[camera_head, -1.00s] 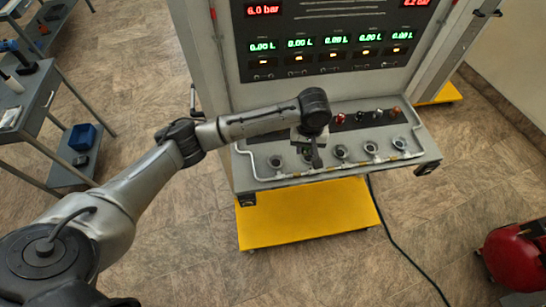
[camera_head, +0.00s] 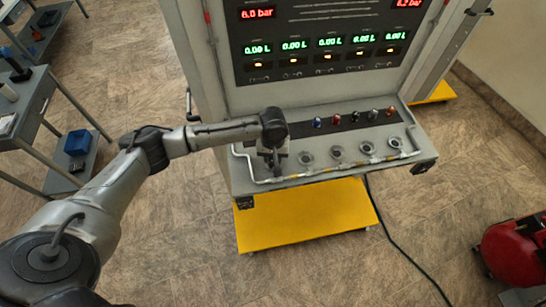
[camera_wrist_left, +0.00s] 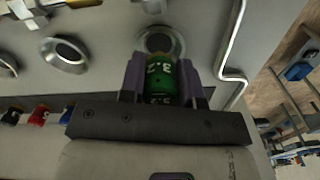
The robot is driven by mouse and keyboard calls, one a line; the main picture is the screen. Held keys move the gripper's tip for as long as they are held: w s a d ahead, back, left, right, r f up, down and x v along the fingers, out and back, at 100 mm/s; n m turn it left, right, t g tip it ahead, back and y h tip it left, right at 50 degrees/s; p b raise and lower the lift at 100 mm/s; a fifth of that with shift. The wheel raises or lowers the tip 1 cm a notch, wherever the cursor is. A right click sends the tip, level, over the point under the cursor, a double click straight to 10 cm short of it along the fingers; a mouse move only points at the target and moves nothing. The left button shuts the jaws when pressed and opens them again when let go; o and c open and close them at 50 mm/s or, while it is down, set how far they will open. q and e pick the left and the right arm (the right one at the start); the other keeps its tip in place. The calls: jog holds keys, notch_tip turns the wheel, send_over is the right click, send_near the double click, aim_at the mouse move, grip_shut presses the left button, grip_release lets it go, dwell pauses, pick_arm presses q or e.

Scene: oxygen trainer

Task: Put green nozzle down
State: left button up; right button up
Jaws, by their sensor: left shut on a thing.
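My left gripper (camera_wrist_left: 161,90) is shut on the green nozzle (camera_wrist_left: 161,80), a green cylinder with white marking "3.2". In the wrist view the nozzle is between the jaws, just in front of a round metal socket (camera_wrist_left: 158,41) on the panel shelf. I cannot tell whether it touches the socket. In the head view my left gripper (camera_head: 272,160) is over the left end of the trainer's shelf (camera_head: 310,176), and the nozzle is hard to make out there. My right gripper is not in view.
More round sockets (camera_head: 337,154) line the shelf to the right. A bent metal rail (camera_wrist_left: 232,40) runs close beside the gripper. Small coloured knobs (camera_head: 354,117) stand behind the sockets. A grey side table (camera_head: 35,100) is at the left, a red machine (camera_head: 515,255) at lower right.

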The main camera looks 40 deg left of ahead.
pick_arm(q)
jog(key=shift+f, duration=0.4)
jog(key=shift+f+p, duration=0.3)
jog(key=shift+f, duration=0.1)
jog(key=shift+f, duration=0.2)
jog(key=o, duration=0.8)
jog(key=shift+w+d, duration=0.1)
jog(key=shift+o, duration=0.7)
jog(key=shift+f, duration=0.1)
